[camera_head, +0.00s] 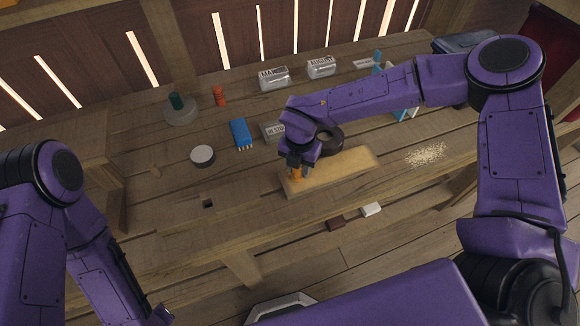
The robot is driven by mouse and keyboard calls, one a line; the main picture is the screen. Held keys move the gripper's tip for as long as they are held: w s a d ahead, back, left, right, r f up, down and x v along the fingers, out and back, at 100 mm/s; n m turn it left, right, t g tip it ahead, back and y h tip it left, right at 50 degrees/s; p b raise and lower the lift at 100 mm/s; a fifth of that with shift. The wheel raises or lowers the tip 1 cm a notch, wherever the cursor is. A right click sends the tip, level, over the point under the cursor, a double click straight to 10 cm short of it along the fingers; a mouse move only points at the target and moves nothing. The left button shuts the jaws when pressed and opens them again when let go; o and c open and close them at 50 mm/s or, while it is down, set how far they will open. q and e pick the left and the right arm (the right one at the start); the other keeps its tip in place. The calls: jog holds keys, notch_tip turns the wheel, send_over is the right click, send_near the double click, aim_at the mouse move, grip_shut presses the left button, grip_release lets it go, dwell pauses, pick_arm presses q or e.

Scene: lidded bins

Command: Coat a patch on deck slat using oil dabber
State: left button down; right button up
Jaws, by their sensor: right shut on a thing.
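The deck slat (345,167) is a pale wooden board lying at a slant on the workbench, right of centre. My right gripper (297,171) points down over the slat's left end and is shut on a small orange-brown thing, seemingly the oil dabber (297,178). The gripper hides most of the dabber, and I cannot tell whether its tip touches the slat. No coated patch can be made out clearly. My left gripper (158,316) shows only partly at the bottom edge, away from the bench, and its jaws cannot be made out.
On the wooden bench (160,210) lie a round grey-topped tin (203,155), a blue pack (240,133), a red cylinder (219,96), a black ring (328,138) and a pale crumb pile (425,154). Wrapped blocks (274,78) stand behind. The bench's left front is mostly clear, with a square hole.

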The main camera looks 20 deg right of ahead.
jog(key=shift+d+p, duration=0.35)
jog(key=shift+d, duration=0.7)
jog(key=shift+w+d+f+p, duration=0.1)
jog(key=shift+d+p, duration=0.2)
jog(key=shift+d, duration=0.9)
jog(key=shift+d+p, duration=0.35)
jog(key=shift+d, duration=0.3)
jog(key=shift+w+d+p, duration=0.15)
jog(key=shift+d+p, duration=0.25)
jog(key=shift+d, duration=0.85)
jog(key=shift+a, duration=0.4)
jog(key=a+b, duration=0.1)
jog(key=a, duration=0.1)
jog(key=shift+a+b, duration=0.3)
jog(key=shift+a, duration=0.05)
jog(key=shift+s+a+b, duration=0.2)
jog(key=shift+a+b, duration=0.4)
jog(key=shift+a, duration=1.75)
jog(key=shift+s+a, duration=0.1)
jog(key=shift+a, duration=0.35)
jog(key=shift+a+b, duration=0.65)
jog(key=shift+a, duration=0.85)
jog(key=shift+s, duration=0.1)
jog(key=shift+d+r, duration=0.1)
jog(key=shift+r, duration=0.1)
